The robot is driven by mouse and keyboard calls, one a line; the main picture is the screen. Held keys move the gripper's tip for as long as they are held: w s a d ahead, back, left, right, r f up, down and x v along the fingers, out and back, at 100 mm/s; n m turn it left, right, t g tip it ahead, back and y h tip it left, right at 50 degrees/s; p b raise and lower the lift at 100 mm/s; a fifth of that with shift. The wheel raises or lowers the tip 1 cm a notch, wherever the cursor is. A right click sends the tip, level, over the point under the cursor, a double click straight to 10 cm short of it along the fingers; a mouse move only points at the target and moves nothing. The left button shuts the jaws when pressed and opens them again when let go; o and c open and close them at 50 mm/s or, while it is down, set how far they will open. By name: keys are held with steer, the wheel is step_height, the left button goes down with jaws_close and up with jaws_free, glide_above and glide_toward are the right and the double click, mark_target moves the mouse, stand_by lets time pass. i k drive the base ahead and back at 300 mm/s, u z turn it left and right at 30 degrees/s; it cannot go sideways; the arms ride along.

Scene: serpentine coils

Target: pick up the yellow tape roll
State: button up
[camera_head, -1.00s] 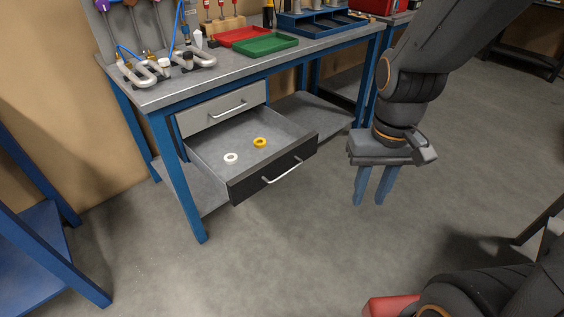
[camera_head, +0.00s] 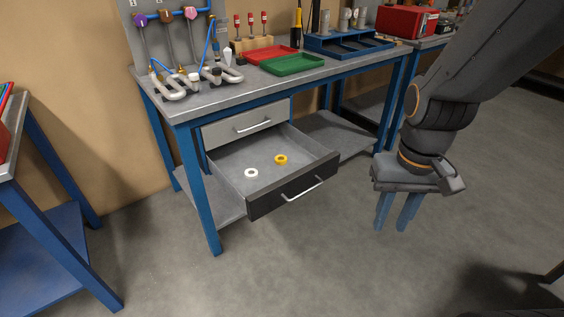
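The yellow tape roll (camera_head: 281,160) lies flat in the open lower drawer (camera_head: 225,156) of the workbench. A white roll (camera_head: 251,173) lies to its left in the same drawer, apart from it. My gripper (camera_head: 396,222) hangs pointing down over the floor, to the right of the drawer and clear of it. Its two blue fingers stand a little apart with nothing between them.
The upper drawer (camera_head: 240,124) is closed. The benchtop (camera_head: 200,104) holds metal coils (camera_head: 172,86), a red tray (camera_head: 268,57), a green tray (camera_head: 294,65) and a blue organizer (camera_head: 350,45). A blue-framed table (camera_head: 50,222) stands at left. The floor (camera_head: 300,260) in front is clear.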

mark_target(277, 157)
steer(key=u, duration=0.2)
steer(key=i, duration=1.4)
steer(key=u, duration=0.55)
